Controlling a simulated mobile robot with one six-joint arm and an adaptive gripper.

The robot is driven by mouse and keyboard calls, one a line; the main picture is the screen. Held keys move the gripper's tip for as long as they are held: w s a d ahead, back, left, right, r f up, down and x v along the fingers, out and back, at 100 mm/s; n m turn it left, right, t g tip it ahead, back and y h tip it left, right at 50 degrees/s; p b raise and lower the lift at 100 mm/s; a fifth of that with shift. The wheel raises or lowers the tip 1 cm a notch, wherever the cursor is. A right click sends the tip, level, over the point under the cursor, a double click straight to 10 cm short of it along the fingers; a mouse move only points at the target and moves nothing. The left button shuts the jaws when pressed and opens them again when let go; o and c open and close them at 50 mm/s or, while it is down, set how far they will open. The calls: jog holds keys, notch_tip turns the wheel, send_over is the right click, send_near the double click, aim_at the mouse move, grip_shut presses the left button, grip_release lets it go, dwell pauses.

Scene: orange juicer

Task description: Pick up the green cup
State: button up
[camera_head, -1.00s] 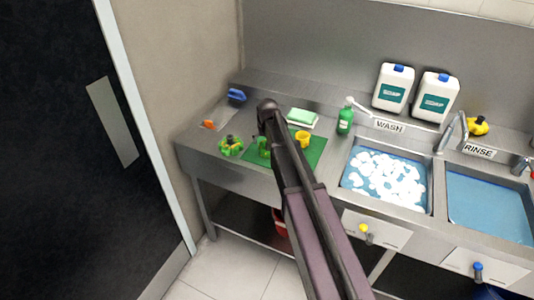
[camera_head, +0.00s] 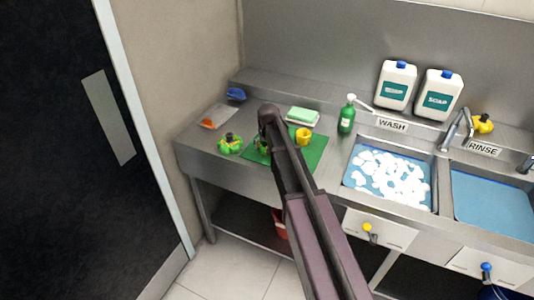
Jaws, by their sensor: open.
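The green cup (camera_head: 264,149) is on the left part of the green mat (camera_head: 312,158), on the steel counter. It is small and mostly covered by the dark gripper. My gripper (camera_head: 262,145) is open and points down at the cup, very close to it or around it. I cannot tell whether the fingers touch it. My arm comes up from the bottom and hides part of the mat.
A yellow cup (camera_head: 303,137) stands on the mat, right of my arm. A green round item (camera_head: 230,144) is just left of the mat. A sponge (camera_head: 303,116) and a green bottle (camera_head: 347,115) are behind. The wash sink (camera_head: 389,178) is to the right.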

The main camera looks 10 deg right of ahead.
jog(key=shift+w+f+b, duration=0.15)
jog(key=shift+f+b, duration=0.15)
jog(key=shift+f, duration=0.25)
jog(key=shift+c, duration=0.2)
jog(key=c, duration=0.8)
